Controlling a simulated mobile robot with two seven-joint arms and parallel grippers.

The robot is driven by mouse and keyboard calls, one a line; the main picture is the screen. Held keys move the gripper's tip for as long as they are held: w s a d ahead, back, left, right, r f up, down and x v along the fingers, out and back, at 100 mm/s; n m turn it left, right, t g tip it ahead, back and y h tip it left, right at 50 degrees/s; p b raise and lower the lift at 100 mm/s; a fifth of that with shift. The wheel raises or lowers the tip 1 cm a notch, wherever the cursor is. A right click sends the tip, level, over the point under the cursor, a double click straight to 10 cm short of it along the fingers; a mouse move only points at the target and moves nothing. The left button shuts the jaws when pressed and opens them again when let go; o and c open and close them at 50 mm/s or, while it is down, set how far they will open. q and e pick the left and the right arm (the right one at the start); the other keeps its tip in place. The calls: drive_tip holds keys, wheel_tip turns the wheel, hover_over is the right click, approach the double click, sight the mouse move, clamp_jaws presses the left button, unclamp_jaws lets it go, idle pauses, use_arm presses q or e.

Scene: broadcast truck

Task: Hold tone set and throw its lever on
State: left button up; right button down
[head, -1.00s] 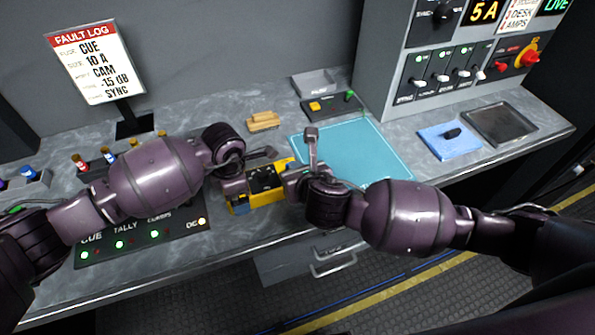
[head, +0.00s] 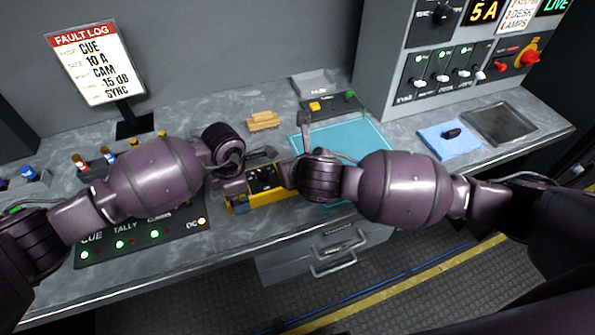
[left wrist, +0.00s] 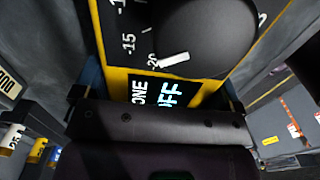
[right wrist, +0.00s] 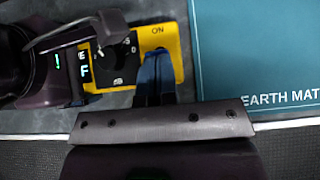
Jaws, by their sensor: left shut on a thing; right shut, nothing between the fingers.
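The tone set is a yellow box (head: 268,194) with a black face, at the front edge of the bench. In the left wrist view its dial (left wrist: 200,35) and a small display (left wrist: 165,92) reading "ONE" and "OFF" show. My left gripper (left wrist: 157,92) is shut on the tone set, a finger on each side. My right gripper (right wrist: 155,72) is shut and empty, its blue fingertips over the box's right end beside the "ON" label (right wrist: 158,30). I cannot make out the lever; the fingers may cover it. Whether they touch the box is unclear.
A teal earth mat (head: 355,140) lies right of the tone set. A tan block (head: 263,121) sits behind it. A panel with lit lamps (head: 135,240) is at front left.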

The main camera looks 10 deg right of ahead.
drive_tip(key=shift+w+a+r+g+h, duration=0.15)
drive_tip(key=shift+w+g, duration=0.2)
drive_tip(key=shift+g, duration=0.25)
drive_tip(key=shift+w+r+g+h, duration=0.15)
drive_tip(key=shift+w+g, duration=0.2)
drive_tip(key=shift+g, duration=0.25)
drive_tip(key=shift+r, duration=0.15)
drive_tip(key=shift+r, duration=0.65)
drive_tip(key=shift+s, duration=0.1)
drive_tip(key=v, duration=1.3)
drive_tip(key=shift+s, duration=0.1)
